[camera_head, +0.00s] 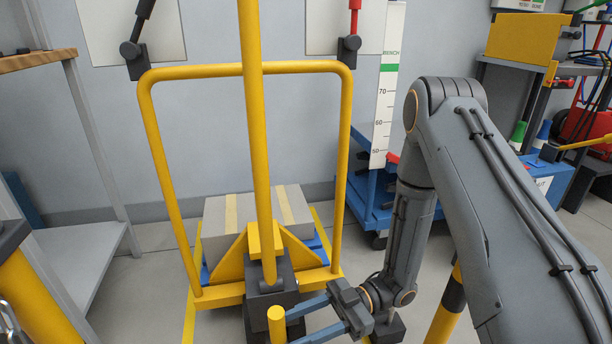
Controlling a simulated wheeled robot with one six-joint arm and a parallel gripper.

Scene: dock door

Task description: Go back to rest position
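My gripper (291,328) is low in the lower middle of the view, at the end of my grey arm, which comes in from the right. The bottom edge of the view cuts off part of the post.
A tall yellow bar (254,130) rises from a dark block in front of a yellow tubular frame (347,150). Grey boxes (224,222) lie behind it. A blue cart (369,200) stands behind my arm. A shelf (95,262) is at left. Some grey floor is clear.

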